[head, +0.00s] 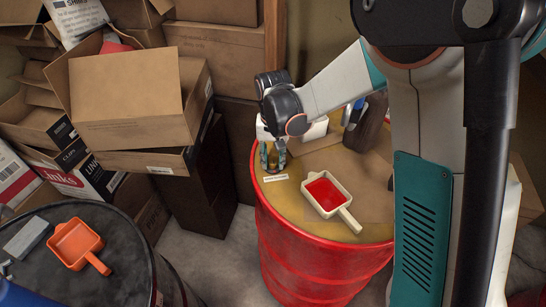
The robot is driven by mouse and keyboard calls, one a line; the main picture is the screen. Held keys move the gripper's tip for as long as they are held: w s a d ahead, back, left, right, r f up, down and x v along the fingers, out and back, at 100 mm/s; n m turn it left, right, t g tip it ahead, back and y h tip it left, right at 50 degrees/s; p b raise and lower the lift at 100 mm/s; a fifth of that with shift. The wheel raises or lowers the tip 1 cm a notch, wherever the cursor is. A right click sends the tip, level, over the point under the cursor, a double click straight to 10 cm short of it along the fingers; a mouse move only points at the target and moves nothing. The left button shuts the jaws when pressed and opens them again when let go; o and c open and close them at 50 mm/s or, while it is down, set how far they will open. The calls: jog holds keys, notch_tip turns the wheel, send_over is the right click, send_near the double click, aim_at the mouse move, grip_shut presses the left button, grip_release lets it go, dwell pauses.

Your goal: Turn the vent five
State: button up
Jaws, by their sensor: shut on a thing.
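A red oil drum (319,262) with a yellowish top stands in the middle of the head view. My gripper (272,168) points down at the left edge of its top. The jaws are shut on a small brownish fitting (273,157), likely the vent, which the fingers largely hide. A small white label (276,178) lies on the drum top just in front of the fingers. I cannot read it clearly, and I cannot tell the vent's turn angle.
A cream scoop with red inside (331,192) lies on the drum top, right of my gripper. A dark bottle (366,134) stands behind. A dark drum (110,262) at lower left holds an orange scoop (75,246) and grey block (27,237). Cardboard boxes (135,95) crowd the left.

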aim_at(273, 160)
jog(key=shift+m, duration=0.3)
jog(key=o, duration=1.1)
jog(key=shift+c, duration=0.2)
notch_tip(273, 160, up, 12)
